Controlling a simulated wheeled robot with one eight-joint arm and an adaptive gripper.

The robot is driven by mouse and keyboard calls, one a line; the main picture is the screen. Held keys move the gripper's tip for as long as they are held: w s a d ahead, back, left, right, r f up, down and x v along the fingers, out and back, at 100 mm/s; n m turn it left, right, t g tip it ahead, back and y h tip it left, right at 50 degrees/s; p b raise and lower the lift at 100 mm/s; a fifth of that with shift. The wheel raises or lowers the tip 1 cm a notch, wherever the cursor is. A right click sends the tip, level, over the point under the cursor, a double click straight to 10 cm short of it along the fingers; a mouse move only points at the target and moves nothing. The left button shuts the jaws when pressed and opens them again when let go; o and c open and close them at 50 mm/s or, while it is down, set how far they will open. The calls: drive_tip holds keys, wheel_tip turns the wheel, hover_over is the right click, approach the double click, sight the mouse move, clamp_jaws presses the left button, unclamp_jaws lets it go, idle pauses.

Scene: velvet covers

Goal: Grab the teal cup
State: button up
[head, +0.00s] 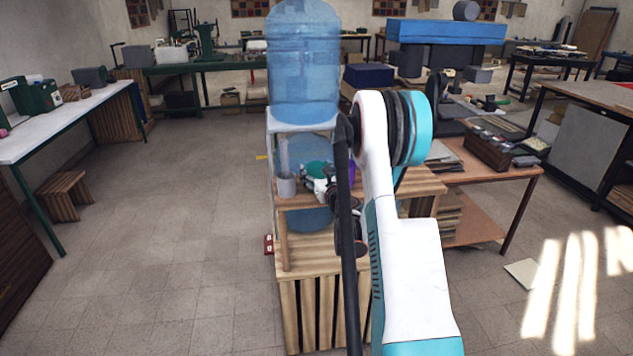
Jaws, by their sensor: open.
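A small teal-green rounded shape (317,170) shows at the wooden stand's shelf, just left of my arm. I cannot tell whether it is the teal cup or a cap on my own wrist. A grey cup (286,186) stands upright on the shelf to its left. My gripper (329,190) is open, at shelf height beside the teal-green shape. It is small, dark and partly hidden behind my arm and a black hose, so its fingers and any contact are unclear. A bit of purple (351,172) shows behind the arm.
A large blue water bottle (304,62) stands above the wooden stand (303,300), close to the gripper. A workbench (505,185) with tools is on the right. A white-topped table (62,128) is at left.

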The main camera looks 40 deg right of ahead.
drive_tip(key=c, duration=0.8)
drive_tip(key=shift+r, duration=0.1)
drive_tip(key=shift+c, duration=0.2)
